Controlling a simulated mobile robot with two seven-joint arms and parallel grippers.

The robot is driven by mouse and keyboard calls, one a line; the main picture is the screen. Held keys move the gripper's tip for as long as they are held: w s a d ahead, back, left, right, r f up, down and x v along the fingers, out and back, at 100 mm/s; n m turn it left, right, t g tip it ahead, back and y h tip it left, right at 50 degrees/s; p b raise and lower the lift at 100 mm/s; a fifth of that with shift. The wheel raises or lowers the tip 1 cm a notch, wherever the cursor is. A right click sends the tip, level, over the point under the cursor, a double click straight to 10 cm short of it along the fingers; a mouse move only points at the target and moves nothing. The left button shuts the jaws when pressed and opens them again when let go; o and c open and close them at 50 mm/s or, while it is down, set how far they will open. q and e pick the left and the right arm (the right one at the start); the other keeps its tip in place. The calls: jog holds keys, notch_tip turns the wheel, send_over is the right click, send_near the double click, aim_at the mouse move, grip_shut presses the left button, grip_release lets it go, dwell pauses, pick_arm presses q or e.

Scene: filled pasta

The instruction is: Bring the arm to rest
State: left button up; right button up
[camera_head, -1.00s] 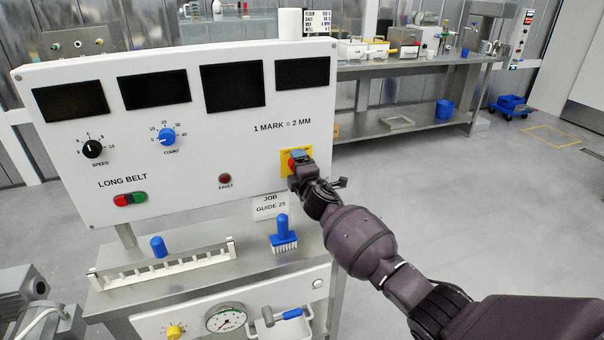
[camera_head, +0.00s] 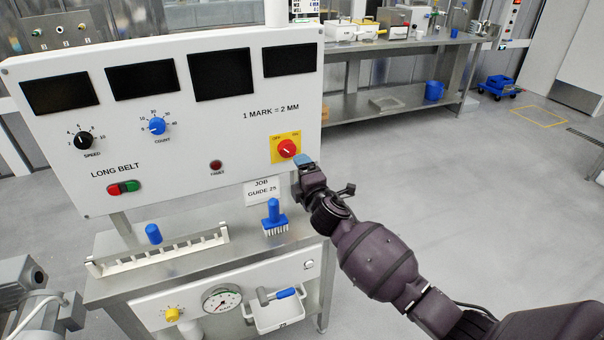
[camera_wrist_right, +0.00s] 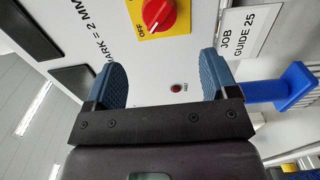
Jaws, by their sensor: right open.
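My right gripper (camera_head: 303,162) is just off the right edge of the white control panel (camera_head: 200,125), below and to the right of the red rotary switch (camera_head: 287,148) on its yellow plate. In the right wrist view the two blue fingertips (camera_wrist_right: 165,85) stand wide apart with nothing between them. The red switch (camera_wrist_right: 158,12) shows beyond them at the top, apart from the fingers. My right arm reaches in from the lower right. My left gripper is not in view.
The panel stands over a steel bench (camera_head: 110,240) with a white slotted guide (camera_head: 160,257) and a blue-handled brush (camera_head: 274,217). A grey motor is at lower left. Open floor (camera_head: 480,200) lies to the right.

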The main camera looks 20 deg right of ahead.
dwell(0.4)
jog(key=s+f+m+g, duration=0.1)
jog(key=s+f+m, duration=0.4)
jog(key=s+m, duration=0.2)
jog(key=s+d+f+m+g+y, duration=0.1)
jog(key=s+f+m, duration=0.4)
jog(key=s, duration=0.7)
jog(key=m+g, duration=0.1)
jog(key=m, duration=0.1)
jog(key=shift+s+m, duration=0.2)
jog(key=shift+m, duration=0.1)
jog(key=s+d+f+m+g, duration=0.1)
jog(key=s+f, duration=0.2)
jog(key=s, duration=0.3)
jog(key=s+d+f+m+g+h, duration=0.1)
jog(key=s+f, duration=0.3)
jog(key=s, duration=0.2)
jog(key=s+d+f+m+g, duration=0.1)
jog(key=s+f, duration=0.2)
jog(key=s, duration=0.3)
jog(key=shift+s+d+f+g+h, duration=0.25)
jog(key=shift+s+d+g+h, duration=0.05)
jog(key=shift+h, duration=0.1)
jog(key=shift+c, duration=0.2)
